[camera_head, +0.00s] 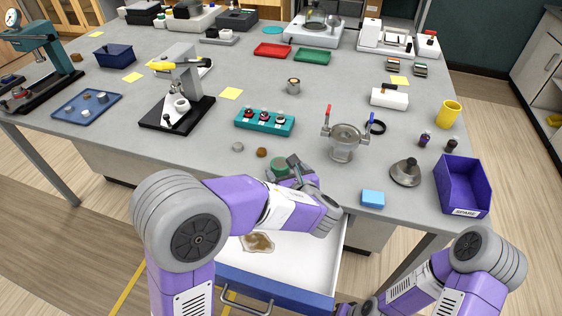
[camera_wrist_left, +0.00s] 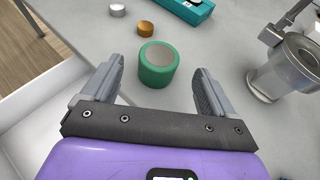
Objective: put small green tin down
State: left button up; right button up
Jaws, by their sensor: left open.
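The small green tin (camera_wrist_left: 157,65) stands upright on the grey table near its front edge. It also shows in the head view (camera_head: 280,166), partly covered by my left gripper. My left gripper (camera_head: 285,171) is open, with its fingers apart on either side of the near part of the tin. In the left wrist view, clear gaps show between the tin and both fingers of the gripper (camera_wrist_left: 160,85). My right arm is at the lower right of the head view, and its gripper (camera_head: 358,308) is only partly seen at the bottom edge.
An open white drawer (camera_head: 310,262) with a brown stain lies below the table edge. A silver disc (camera_head: 238,147) and a copper disc (camera_head: 261,152) lie left.

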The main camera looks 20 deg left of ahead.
pick_arm(q)
jog(key=v, duration=0.4)
jog(key=shift+s+d+p, duration=0.1)
jog(key=shift+s+p, duration=0.05)
jog(key=shift+p, duration=0.2)
